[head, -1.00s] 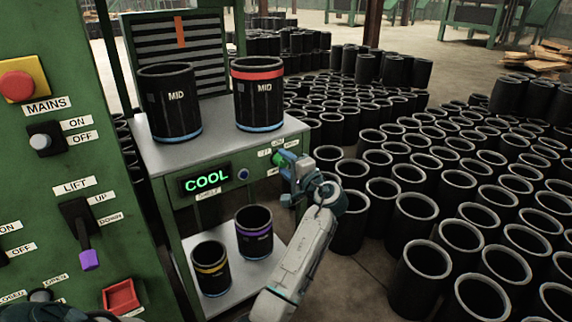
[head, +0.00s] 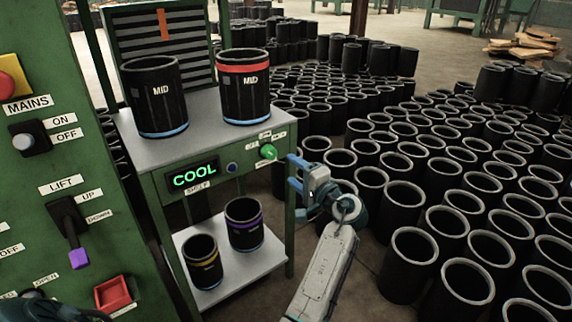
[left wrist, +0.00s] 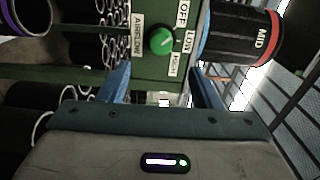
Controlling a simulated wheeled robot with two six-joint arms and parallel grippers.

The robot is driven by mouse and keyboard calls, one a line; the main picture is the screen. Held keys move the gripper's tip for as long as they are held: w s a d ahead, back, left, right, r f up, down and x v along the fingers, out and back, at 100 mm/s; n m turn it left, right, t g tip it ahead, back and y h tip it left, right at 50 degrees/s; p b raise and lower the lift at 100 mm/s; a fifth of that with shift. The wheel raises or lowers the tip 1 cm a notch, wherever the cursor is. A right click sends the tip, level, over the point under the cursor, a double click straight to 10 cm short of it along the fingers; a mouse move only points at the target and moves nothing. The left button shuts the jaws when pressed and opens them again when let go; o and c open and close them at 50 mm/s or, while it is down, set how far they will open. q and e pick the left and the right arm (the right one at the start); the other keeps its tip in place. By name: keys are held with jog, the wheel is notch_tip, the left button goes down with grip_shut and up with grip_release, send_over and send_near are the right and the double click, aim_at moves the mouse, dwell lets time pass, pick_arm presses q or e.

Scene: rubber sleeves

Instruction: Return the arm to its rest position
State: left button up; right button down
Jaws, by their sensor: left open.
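My left gripper (head: 291,174) is open and empty, in the air just right of the cooling bench's front. Its two blue fingers point at the bench, and they also show in the left wrist view (left wrist: 162,90). The green airflow knob (head: 268,152) is on the bench's front panel, apart from the fingers. In the left wrist view the knob (left wrist: 162,40) lies beyond the fingertips, among labels reading AIRFLOW, OFF, LOW and HIGH. My right gripper is not visible.
Two black sleeves marked MID, one blue-banded (head: 155,97) and one red-and-blue-banded (head: 243,86), stand on the bench top (head: 195,143). The display (head: 194,175) reads COOL. Yellow-banded (head: 203,262) and purple-banded (head: 244,223) sleeves stand on the lower shelf. Many sleeves crowd the floor at right.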

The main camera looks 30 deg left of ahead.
pick_arm(q)
jog(key=shift+s+d, duration=0.15)
jog(key=shift+d, duration=0.2)
jog(key=shift+f, duration=0.1)
